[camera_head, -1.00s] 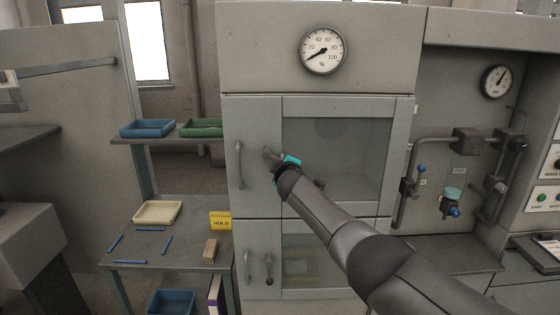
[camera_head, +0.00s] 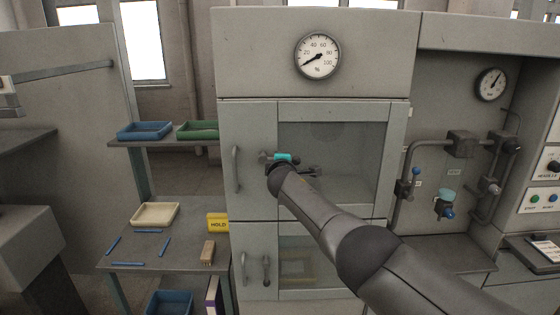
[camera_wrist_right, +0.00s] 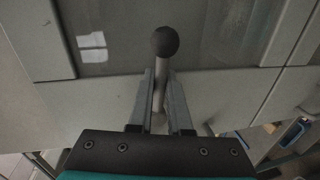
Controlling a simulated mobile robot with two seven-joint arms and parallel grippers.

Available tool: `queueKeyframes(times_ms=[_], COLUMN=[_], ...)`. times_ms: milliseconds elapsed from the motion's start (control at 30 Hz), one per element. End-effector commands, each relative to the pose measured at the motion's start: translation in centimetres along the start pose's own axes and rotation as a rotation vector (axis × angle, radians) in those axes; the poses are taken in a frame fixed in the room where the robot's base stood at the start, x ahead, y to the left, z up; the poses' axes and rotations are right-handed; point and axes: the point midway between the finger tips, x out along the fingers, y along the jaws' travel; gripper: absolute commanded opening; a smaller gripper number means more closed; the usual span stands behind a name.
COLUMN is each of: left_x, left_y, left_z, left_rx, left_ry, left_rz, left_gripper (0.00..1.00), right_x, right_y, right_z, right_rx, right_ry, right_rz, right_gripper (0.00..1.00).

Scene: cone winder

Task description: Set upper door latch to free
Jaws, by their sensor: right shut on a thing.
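The upper door latch (camera_head: 315,172) is a grey lever with a dark ball end, on the upper door (camera_head: 335,111) of the grey cabinet. It points right, close to level, across the door's window edge. My right gripper (camera_head: 291,166), with a teal part, is at the latch and hides much of the lever. In the right wrist view my right gripper (camera_wrist_right: 161,75) is shut on the lever, whose ball (camera_wrist_right: 165,42) sticks out past the fingertips. My left gripper is not in view.
A fixed door handle (camera_head: 236,169) stands left of the latch. The lower latch (camera_head: 266,270) hangs down beside another handle (camera_head: 244,268). A round gauge (camera_head: 317,55) is above the door. Shelves with trays stand left, pipes and valves right.

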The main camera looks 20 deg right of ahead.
Motion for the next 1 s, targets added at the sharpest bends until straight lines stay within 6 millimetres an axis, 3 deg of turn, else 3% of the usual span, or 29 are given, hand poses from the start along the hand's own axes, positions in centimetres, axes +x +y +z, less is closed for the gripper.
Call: queueKeyframes(times_ms=[167, 200, 467, 1000], left_x=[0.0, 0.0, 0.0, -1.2], left_y=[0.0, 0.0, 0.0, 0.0], left_z=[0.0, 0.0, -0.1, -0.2], left_rx=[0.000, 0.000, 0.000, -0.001], left_ry=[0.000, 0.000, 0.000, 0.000], left_rz=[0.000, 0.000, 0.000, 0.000], left_gripper=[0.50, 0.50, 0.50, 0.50], right_x=[0.0, 0.0, 0.0, -0.8], right_y=[0.2, 0.2, 0.1, 0.1], right_z=[0.0, 0.0, 0.0, -0.1], right_rx=[0.001, 0.001, 0.002, 0.002], right_ry=[0.001, 0.001, 0.001, 0.002], right_rz=[0.003, 0.003, 0.001, 0.000], right_gripper=[0.00, 0.18, 0.47, 0.47])
